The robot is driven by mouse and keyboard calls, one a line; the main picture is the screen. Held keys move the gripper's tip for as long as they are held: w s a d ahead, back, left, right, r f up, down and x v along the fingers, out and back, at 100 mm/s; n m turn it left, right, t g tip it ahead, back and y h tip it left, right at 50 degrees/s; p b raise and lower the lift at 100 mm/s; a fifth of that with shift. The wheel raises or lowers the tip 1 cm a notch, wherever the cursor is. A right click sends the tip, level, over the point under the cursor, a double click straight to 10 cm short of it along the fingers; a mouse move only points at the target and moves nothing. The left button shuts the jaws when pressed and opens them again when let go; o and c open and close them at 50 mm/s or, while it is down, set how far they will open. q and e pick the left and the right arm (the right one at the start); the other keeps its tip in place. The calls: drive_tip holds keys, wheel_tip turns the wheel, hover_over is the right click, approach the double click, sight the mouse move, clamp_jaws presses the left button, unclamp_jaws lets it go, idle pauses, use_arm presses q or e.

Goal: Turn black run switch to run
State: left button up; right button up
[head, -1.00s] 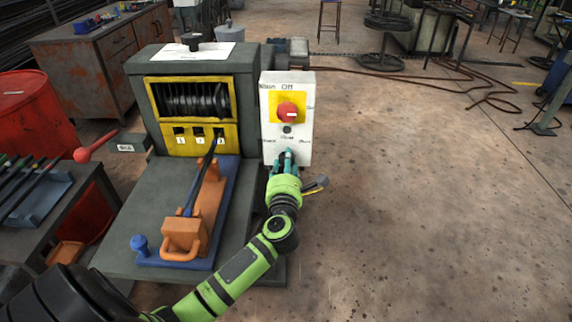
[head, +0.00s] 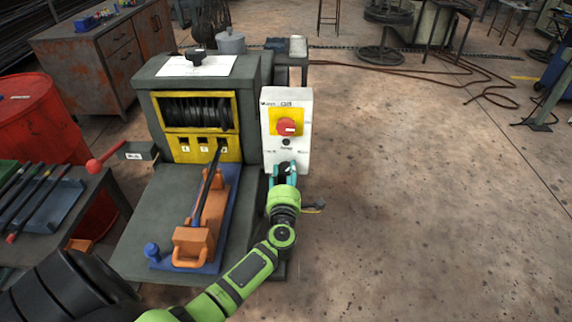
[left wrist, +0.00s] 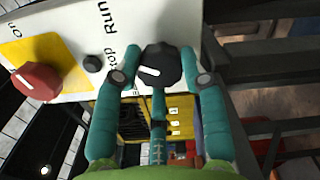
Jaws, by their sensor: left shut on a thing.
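The black run switch (left wrist: 160,67) is a round knob with a white pointer line, low on the white control panel (head: 287,110). My left gripper (head: 284,170) is at the panel's lower part. In the left wrist view its teal fingers (left wrist: 165,78) are on both sides of the knob, shut on it. My right gripper is not in view.
A red knob (head: 287,126) on a yellow plate and a small black button (head: 286,142) sit above on the panel. Left stands the grey machine with its black drum (head: 195,112) and a red-balled lever (head: 94,166).

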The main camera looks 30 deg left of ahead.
use_arm(q)
drive_tip(key=m+p, duration=0.2)
drive_tip(key=m, duration=0.1)
drive_tip(key=shift+s+a+f, duration=0.1)
drive_tip(key=shift+a, duration=0.05)
drive_tip(key=shift+m+p, duration=0.3)
drive_tip(key=shift+p, duration=0.05)
drive_tip(key=o, duration=1.2)
drive_tip(key=shift+a, duration=0.1)
drive_tip(key=shift+c, duration=0.2)
drive_tip(key=shift+s+d, duration=0.15)
drive_tip(key=shift+d, duration=0.1)
drive_tip(key=v, duration=1.1)
drive_tip(key=shift+s, duration=0.3)
